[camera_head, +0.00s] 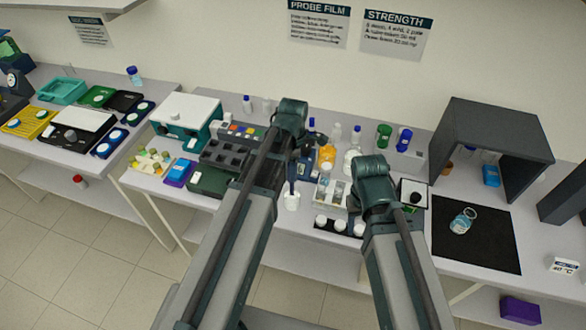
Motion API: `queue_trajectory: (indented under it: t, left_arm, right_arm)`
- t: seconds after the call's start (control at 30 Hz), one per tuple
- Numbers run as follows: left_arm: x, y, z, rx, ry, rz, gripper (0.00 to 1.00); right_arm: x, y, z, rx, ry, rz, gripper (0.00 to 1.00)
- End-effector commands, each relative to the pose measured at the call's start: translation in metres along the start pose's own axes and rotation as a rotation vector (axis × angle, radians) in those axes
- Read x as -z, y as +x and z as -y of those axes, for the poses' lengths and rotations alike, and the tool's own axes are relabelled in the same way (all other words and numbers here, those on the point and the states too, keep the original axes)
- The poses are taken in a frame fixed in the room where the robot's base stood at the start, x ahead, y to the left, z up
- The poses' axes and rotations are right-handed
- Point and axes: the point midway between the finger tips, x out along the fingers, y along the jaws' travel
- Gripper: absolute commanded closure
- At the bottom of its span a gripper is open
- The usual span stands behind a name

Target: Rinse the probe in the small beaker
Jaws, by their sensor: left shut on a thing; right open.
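A small white beaker (292,201) stands near the front of the middle bench. My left gripper (294,165) is above it, shut on a dark, upright probe (292,186). The probe's lower end is at the beaker's mouth; I cannot tell whether it is inside. My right gripper (357,204) is open, low over the bench to the right of the beaker, and partly hidden by its own arm.
A clear rack (328,193) and a tray of white-capped jars (338,226) stand between my grippers. Bottles, including an amber one (327,154), stand behind. A black mat (478,240) with a tagged bottle (463,221) lies right. Dark block trays (222,156) lie left.

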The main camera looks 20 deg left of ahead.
Motion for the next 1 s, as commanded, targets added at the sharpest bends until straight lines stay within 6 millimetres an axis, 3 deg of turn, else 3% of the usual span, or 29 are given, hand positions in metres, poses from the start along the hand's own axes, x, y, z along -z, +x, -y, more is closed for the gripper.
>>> queue_trajectory:
  t: [0.03,0.5,1.0]
  left_arm:
    - [0.000,0.009,0.000,0.000,0.000,0.000,0.98]
    - [0.000,0.047,0.000,0.000,0.000,0.000,0.98]
    - [0.000,0.052,0.000,0.000,0.000,0.000,0.98]
  right_arm:
    - [0.001,0.009,0.001,0.000,-0.001,0.000,0.50]
    - [0.003,0.047,0.004,-0.002,-0.010,0.000,0.50]
    - [0.003,0.051,0.005,-0.002,-0.012,0.000,0.50]
